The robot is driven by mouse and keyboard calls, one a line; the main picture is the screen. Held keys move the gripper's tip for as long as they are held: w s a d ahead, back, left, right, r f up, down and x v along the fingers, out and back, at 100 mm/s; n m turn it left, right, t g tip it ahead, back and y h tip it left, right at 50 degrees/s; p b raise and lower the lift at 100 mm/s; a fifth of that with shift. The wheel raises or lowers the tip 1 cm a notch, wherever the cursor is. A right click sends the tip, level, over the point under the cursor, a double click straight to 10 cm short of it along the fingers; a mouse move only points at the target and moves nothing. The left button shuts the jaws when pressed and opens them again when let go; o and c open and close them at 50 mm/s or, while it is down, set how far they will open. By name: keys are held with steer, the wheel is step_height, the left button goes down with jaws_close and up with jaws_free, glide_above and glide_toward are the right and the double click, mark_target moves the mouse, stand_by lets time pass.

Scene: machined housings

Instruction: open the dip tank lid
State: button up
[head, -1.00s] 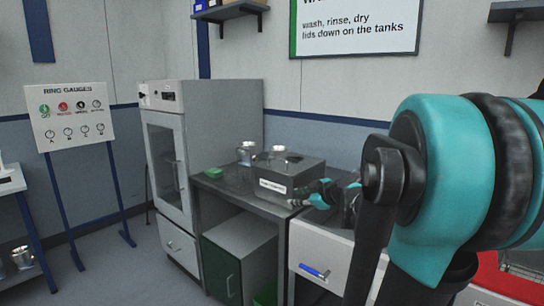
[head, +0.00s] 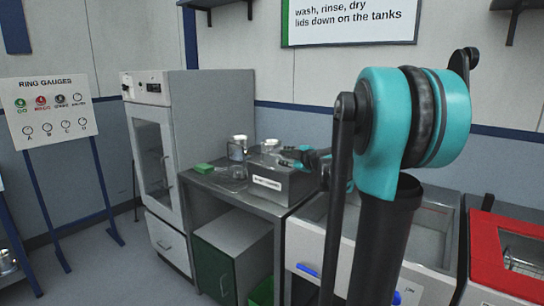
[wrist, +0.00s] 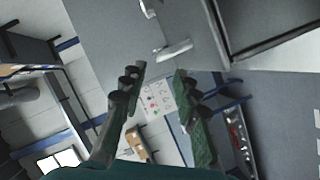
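My gripper (wrist: 157,74) is open and empty in the wrist view, its dark fingers with green pads spread apart. In the head view its teal end (head: 303,155) shows in front of or above the right part of a grey box (head: 272,184) with a white label too small to read. A white unit (head: 307,243) with a blue handle (head: 306,270) is partly hidden behind my arm. A red-framed unit (head: 484,262) with a clear window stands at the right edge. I cannot tell which of these is the dip tank. No lid is seen raised.
Metal cups (head: 237,148) and a green block (head: 203,168) are on the bench (head: 225,183) left of the box. A tall grey cabinet (head: 205,110) stands further left; its handle (wrist: 173,50) shows in the wrist view. A gauge board (head: 48,110) is at far left. Shelves hang above.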

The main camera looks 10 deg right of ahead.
mark_target(274, 155)
steer(key=x, duration=0.9)
jaws_close()
